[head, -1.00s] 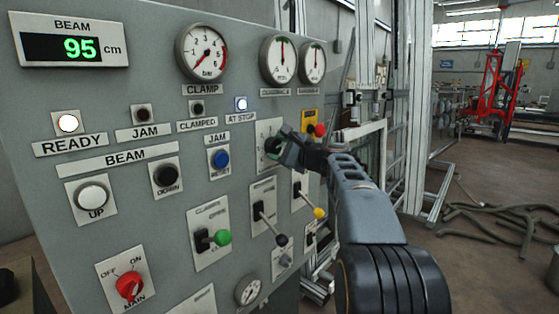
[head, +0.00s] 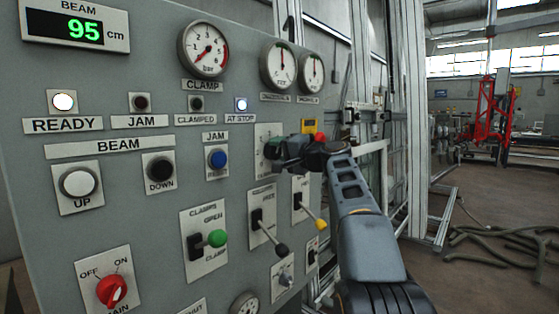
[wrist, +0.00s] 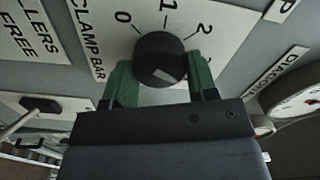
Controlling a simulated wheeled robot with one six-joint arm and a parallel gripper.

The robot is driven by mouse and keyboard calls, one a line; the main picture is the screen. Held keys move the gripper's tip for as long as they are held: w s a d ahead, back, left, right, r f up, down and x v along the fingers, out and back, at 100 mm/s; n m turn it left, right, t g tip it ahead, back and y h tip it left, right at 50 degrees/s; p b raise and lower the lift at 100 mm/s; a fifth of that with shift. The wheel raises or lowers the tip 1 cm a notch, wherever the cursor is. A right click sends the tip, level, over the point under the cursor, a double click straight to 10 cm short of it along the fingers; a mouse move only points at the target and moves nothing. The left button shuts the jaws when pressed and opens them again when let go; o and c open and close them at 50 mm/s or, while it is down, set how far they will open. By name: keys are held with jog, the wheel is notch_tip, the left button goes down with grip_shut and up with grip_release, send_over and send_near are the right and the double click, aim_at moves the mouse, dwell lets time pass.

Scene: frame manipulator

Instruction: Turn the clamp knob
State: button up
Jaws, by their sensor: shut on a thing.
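The clamp knob (wrist: 158,58) is round and black with a pale mark on its face. It sits on a white plate (wrist: 110,30) labelled CLAMP BAR, with 0, 1 and 2 printed around it. My gripper (wrist: 160,80) has its green fingers on either side of the knob, shut on it. In the head view my gripper (head: 273,149) is at the panel and covers the knob; the plate (head: 266,132) shows just above. The clamp gauge (head: 204,50) has its red needle at the low, left end of the scale.
Nearby on the panel are a blue JAM reset button (head: 217,159), a red button (head: 320,139) and levers with green (head: 217,238), black (head: 282,250) and yellow (head: 321,224) tips. READY (head: 64,102) and AT STOP (head: 241,104) lamps are lit. Hoses (head: 500,238) lie on the floor at right.

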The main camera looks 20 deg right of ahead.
jog(key=n+b, duration=0.2)
jog(key=n, duration=0.2)
jog(key=shift+n, duration=0.4)
dwell(0.4)
jog(key=o, duration=0.9)
jog(key=shift+n, duration=0.3)
jog(key=b+v, duration=0.1)
jog(key=v, duration=1.2)
jog(key=shift+s+d+r+b, duration=0.1)
jog(key=shift+s+b, duration=0.2)
jog(key=shift+s, duration=0.1)
